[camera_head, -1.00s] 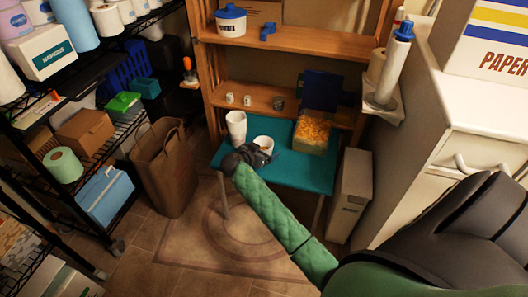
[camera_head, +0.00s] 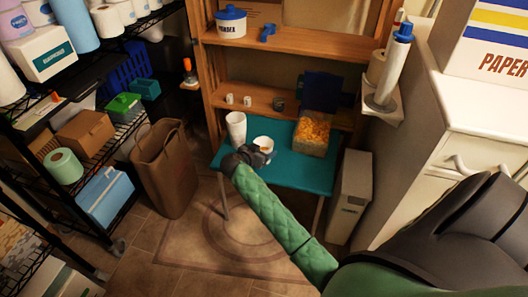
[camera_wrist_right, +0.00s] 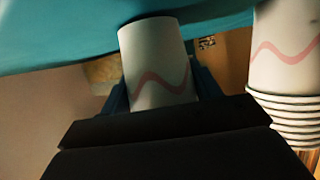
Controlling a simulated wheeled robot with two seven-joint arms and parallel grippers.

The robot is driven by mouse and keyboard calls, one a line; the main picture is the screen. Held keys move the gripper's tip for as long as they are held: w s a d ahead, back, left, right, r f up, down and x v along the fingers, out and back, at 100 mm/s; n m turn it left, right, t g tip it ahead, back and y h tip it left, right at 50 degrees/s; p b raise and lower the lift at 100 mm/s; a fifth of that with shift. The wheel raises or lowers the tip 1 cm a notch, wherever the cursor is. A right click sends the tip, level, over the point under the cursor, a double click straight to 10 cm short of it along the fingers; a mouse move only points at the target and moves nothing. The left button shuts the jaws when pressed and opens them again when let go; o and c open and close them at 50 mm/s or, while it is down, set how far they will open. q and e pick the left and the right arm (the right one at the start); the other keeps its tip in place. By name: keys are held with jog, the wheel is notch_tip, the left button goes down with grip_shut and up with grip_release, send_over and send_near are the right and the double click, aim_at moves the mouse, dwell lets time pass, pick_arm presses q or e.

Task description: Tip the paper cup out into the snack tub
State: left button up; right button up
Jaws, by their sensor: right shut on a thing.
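The white paper cup (camera_head: 263,141) stands upright at the teal table's front, with something brownish showing inside. In the right wrist view the cup (camera_wrist_right: 158,62), with a pink wavy line, is between my right gripper's fingers, its narrow base toward the teal surface. My right gripper (camera_head: 262,153) is shut on it. The snack tub (camera_head: 311,146) is clear, full of orange snacks, and stands to the right and farther back on the table. Its dark blue lid (camera_head: 323,88) stands up behind it. My left gripper is out of view.
A stack of white cups (camera_head: 236,128) stands close left of the held cup and also shows in the right wrist view (camera_wrist_right: 284,60). The teal table (camera_head: 295,174) is clear in front of the tub. A wooden shelf (camera_head: 285,50) rises behind. A brown bag (camera_head: 162,170) stands left.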

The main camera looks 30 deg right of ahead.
aim_at(268, 140)
jog(key=shift+r+p, duration=1.3)
jog(key=shift+r, duration=1)
